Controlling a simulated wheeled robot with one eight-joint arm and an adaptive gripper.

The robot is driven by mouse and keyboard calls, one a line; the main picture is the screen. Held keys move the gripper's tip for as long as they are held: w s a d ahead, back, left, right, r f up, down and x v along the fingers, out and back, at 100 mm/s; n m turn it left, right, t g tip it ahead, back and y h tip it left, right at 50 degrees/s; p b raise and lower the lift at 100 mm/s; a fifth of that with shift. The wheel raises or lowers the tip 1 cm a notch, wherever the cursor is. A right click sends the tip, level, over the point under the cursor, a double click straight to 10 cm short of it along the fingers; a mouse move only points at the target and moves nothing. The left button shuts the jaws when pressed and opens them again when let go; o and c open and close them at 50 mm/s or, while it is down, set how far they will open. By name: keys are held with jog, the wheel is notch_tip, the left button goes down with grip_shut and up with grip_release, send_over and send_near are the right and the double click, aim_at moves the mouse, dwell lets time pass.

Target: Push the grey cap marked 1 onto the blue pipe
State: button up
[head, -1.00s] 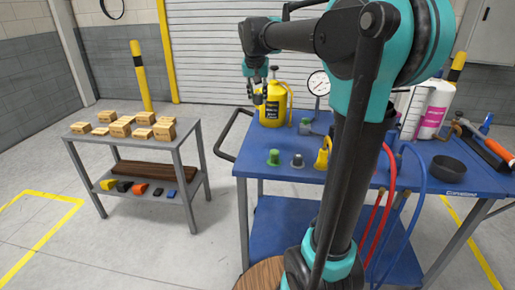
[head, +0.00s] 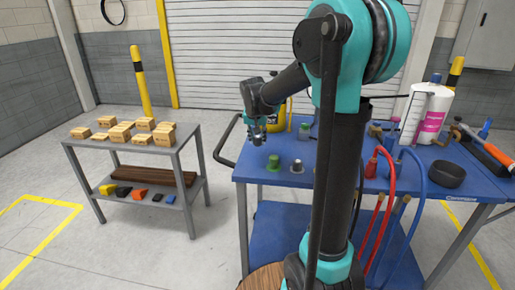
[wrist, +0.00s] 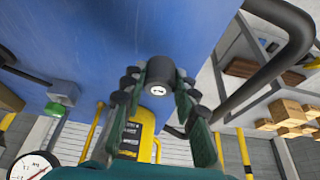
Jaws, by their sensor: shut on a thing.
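My gripper (head: 258,135) is shut on a dark grey cap (wrist: 158,76). In the wrist view the cap sits between the fingertips, its pale round end carrying a small dark mark too small to read. A blue hose (head: 419,190) arches over the right of the table.
The blue table (head: 310,178) bears a yellow canister (wrist: 138,132), a gauge (wrist: 33,167), a red hose (head: 390,185), a white bottle (head: 430,115) and a black bowl (head: 447,171). A grey side table (head: 185,139) with wooden blocks stands left. Floor between the tables is clear.

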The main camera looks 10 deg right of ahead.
aim_at(257, 145)
jog(key=shift+f, duration=2.1)
jog(key=shift+f, duration=0.2)
jog(key=o, duration=0.7)
jog(key=shift+o, duration=0.2)
